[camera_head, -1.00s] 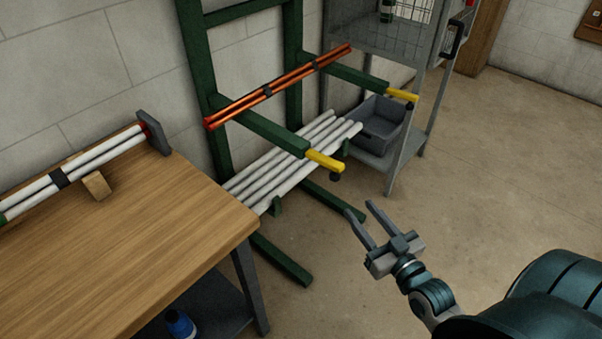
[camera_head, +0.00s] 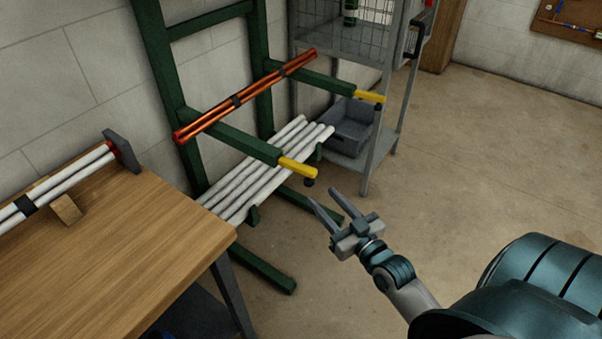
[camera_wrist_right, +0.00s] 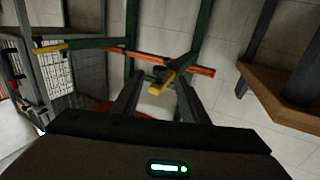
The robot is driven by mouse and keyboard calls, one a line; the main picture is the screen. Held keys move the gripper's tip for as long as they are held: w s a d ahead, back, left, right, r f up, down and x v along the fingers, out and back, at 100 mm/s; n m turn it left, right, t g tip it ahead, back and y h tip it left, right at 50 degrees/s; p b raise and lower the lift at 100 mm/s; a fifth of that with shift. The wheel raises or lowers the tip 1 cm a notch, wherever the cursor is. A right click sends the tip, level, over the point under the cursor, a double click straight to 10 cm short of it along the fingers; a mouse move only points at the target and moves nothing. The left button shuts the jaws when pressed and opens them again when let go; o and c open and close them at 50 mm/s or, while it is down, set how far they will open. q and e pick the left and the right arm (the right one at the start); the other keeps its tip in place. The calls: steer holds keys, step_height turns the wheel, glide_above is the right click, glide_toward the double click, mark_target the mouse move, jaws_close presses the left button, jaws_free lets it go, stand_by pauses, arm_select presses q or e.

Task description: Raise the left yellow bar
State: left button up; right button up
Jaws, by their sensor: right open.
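The left yellow bar (camera_head: 298,168) is the yellow end of the nearer green rack arm, which sticks out toward me. It also shows in the right wrist view (camera_wrist_right: 161,87), just beyond and between the fingertips. The right yellow bar (camera_head: 370,97) is the end of the farther green arm, also seen in the right wrist view (camera_wrist_right: 50,48). My right gripper (camera_head: 325,203) is open and empty, a little below and to the right of the left yellow bar, apart from it. My left gripper is not in view.
Copper pipes (camera_head: 245,95) lie across both green arms. White pipes (camera_head: 270,170) rest low on the green rack (camera_head: 165,75). A wooden table (camera_head: 130,235) stands at the left. A grey wire cart (camera_head: 385,130) with a grey bin (camera_head: 350,122) stands behind. The floor at right is clear.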

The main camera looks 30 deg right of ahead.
mark_target(298, 172)
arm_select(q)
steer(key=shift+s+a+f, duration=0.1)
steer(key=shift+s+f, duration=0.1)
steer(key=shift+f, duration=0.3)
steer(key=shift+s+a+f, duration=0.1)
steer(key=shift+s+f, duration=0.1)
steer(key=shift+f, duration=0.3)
arm_select(e)
steer(key=w, duration=1.2)
arm_select(q)
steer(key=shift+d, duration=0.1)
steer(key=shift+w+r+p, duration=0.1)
steer(key=shift+p, duration=0.2)
arm_select(e)
jaws_close()
